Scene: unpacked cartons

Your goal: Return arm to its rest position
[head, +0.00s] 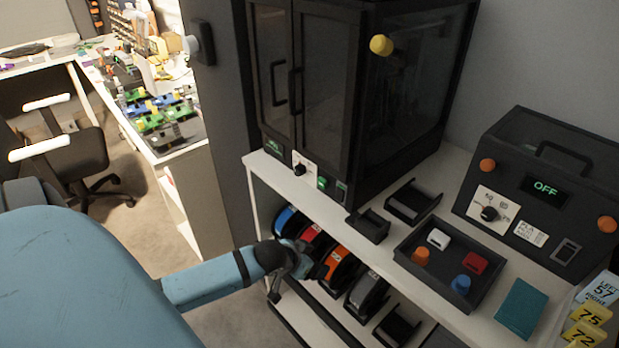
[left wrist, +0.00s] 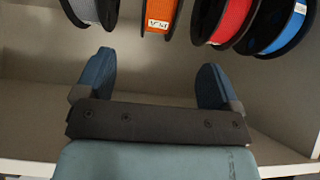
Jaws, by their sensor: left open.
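My left arm comes in from the left in the head view, with its gripper (head: 290,262) in front of the spool shelf below the counter. In the left wrist view the left gripper (left wrist: 152,85) is open, its two blue fingers wide apart with nothing between them. Beyond the fingers hang filament spools: a grey one (left wrist: 95,10), an orange one (left wrist: 160,15), a red one (left wrist: 228,20) and a blue one (left wrist: 283,25). The fingers look apart from the spools. My right gripper is not in view.
The counter above holds a black enclosed printer (head: 360,90), a dark tray (head: 450,263) with small coloured parts, a teal block (head: 521,308) and a black dryer box reading OFF (head: 545,190). A chair (head: 65,150) and a cluttered workbench (head: 160,130) stand at the back left, with open floor between.

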